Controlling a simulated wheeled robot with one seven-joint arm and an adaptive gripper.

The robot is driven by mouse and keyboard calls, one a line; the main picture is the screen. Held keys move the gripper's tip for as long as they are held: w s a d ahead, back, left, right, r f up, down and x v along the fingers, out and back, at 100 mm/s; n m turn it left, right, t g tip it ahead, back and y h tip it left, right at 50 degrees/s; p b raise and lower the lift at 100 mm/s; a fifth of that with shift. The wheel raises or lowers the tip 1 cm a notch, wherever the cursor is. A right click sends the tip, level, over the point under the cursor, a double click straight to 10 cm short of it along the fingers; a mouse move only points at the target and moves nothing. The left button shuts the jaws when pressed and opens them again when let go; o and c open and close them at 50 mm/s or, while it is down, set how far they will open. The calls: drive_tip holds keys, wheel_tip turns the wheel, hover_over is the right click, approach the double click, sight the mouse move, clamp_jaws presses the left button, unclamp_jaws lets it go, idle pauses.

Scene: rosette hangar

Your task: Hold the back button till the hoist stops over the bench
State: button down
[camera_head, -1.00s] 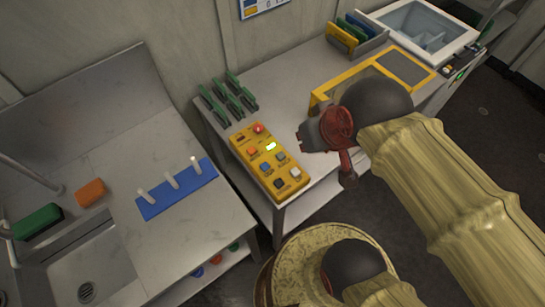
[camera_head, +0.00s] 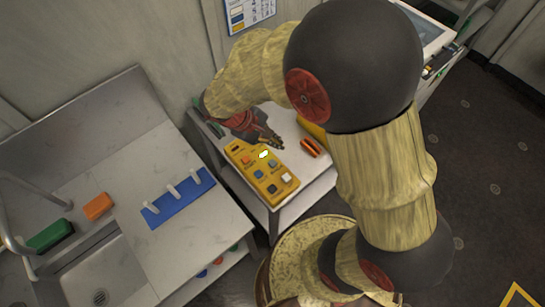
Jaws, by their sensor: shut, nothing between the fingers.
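The yellow button box (camera_head: 280,197) lies on the grey bench (camera_head: 310,174). It carries several orange, blue, white and dark buttons and a small lit pale panel (camera_head: 263,154). Button labels are too small to read, so I cannot tell which is the back button. My gripper (camera_head: 277,144) is shut and empty, with its dark fingertips at the far right edge of the box, close to the lit panel. I cannot tell whether they touch the box. The hoist is not in view.
A red-orange item (camera_head: 310,147) lies right of the box. My arm hides much of the bench's back. At left, a sink counter (camera_head: 178,238) holds a blue pegged strip (camera_head: 180,200), an orange block (camera_head: 98,206) and a green block (camera_head: 50,236).

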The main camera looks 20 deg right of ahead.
sight(274, 164)
drive_tip(key=f, duration=0.1)
drive_tip(key=f+n+h, duration=0.1)
drive_tip(key=f, duration=0.1)
drive_tip(key=shift+w+a+p, duration=0.1)
drive_tip(key=shift+w+p, duration=0.25)
drive_tip(key=shift+f+b, duration=3.15)
drive_tip(key=shift+f, duration=1.15)
drive_tip(key=shift+f, duration=0.2)
drive_tip(key=shift+f, duration=0.25)
